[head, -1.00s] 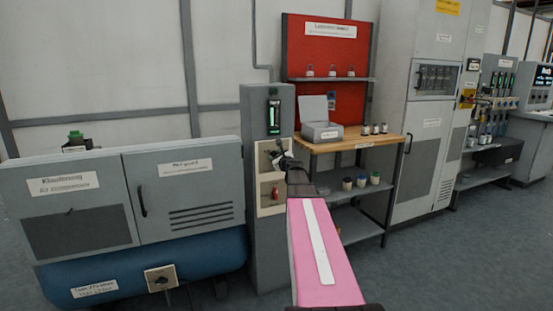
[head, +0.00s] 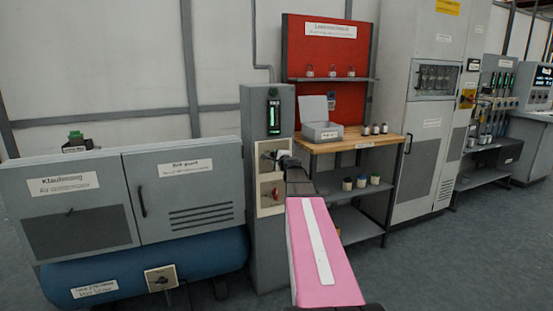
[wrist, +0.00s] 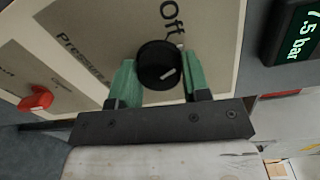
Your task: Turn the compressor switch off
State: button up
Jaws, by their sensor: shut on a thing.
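A round black knob with a short white mark (wrist: 158,65) sits on a beige panel (wrist: 95,30) in the wrist view. The panel reads "Off" and "Pressure", with the rest of the word cut off. The green fingers of my gripper (wrist: 158,80) are shut on the knob, one at each side. In the head view my gripper (head: 283,160) is at the upper beige panel (head: 264,147) on a grey post; it partly hides the knob. Another dark rotary switch (head: 161,279) sits on a plate at the blue tank of the grey compressor (head: 70,190).
A red handle (wrist: 37,99) is on the panel beside the knob; it also shows in the head view (head: 276,193). A green display (wrist: 300,35) reads 7.5 bar. A wooden-topped bench (head: 345,145) with a grey box stands right of the post.

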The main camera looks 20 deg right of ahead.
jog(key=shift+n, duration=1.8)
jog(key=o, duration=0.9)
jog(key=shift+s, duration=0.1)
jog(key=s, duration=1)
jog(key=shift+s+d+r, duration=0.15)
jog(key=shift+s+r, duration=0.15)
jog(key=shift+s, duration=0.05)
